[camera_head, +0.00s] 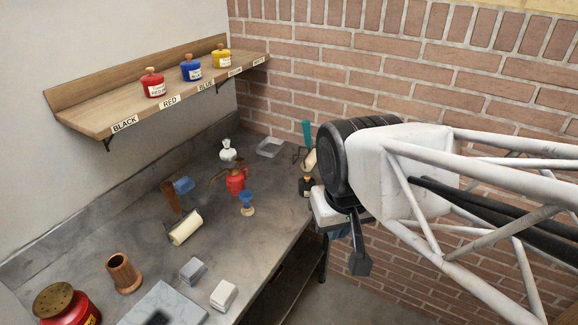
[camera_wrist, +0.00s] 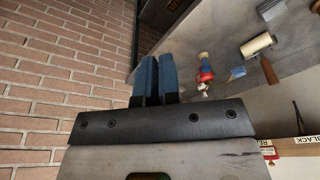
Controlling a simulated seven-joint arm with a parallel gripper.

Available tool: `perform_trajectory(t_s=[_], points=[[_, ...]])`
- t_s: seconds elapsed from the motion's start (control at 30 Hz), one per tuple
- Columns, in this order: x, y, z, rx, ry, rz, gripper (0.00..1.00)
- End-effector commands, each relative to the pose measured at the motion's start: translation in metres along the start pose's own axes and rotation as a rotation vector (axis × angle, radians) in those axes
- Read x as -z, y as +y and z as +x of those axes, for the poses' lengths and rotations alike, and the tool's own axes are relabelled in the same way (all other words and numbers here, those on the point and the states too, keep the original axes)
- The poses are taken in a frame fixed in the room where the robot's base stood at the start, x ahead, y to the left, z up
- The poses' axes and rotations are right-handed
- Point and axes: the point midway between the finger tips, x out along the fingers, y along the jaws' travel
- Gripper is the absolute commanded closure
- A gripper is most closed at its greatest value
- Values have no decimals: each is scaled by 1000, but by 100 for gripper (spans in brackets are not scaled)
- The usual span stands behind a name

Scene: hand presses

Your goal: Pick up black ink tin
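A small black tin (camera_head: 306,187) with an orange-brown stopper and a pale label stands near the bench's far right edge in the head view. My arm's end partly crowds it from the right, and its label is too small to read. I cannot make out the tin in the wrist view. My gripper (camera_wrist: 158,62) shows two blue fingers side by side in the wrist view, closed together with nothing seen between them. In the head view my wrist hangs beside the bench edge, just right of the tin, apart from it as far as I can see.
A wall shelf (camera_head: 85,112) holds red (camera_head: 153,86), blue (camera_head: 191,69) and yellow (camera_head: 221,58) tins; its BLACK-labelled place is empty. A red can (camera_head: 236,181), blue funnel (camera_head: 247,198), roller (camera_head: 185,228) and clear tray (camera_head: 270,147) stand on the bench. A brick wall (camera_head: 300,65) rises behind.

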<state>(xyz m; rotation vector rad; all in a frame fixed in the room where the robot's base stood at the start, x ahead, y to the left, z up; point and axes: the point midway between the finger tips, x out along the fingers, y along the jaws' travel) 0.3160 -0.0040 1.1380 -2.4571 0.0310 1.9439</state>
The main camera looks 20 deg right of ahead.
Motion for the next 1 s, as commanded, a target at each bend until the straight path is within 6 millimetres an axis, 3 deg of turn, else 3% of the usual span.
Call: perform_trajectory(t_s=[0.07, 0.53, 1.0], points=[[0, 0, 0, 0, 0, 0, 83], [0, 0, 0, 0, 0, 0, 12], [6, -3, 6, 32, -20, 47, 12]])
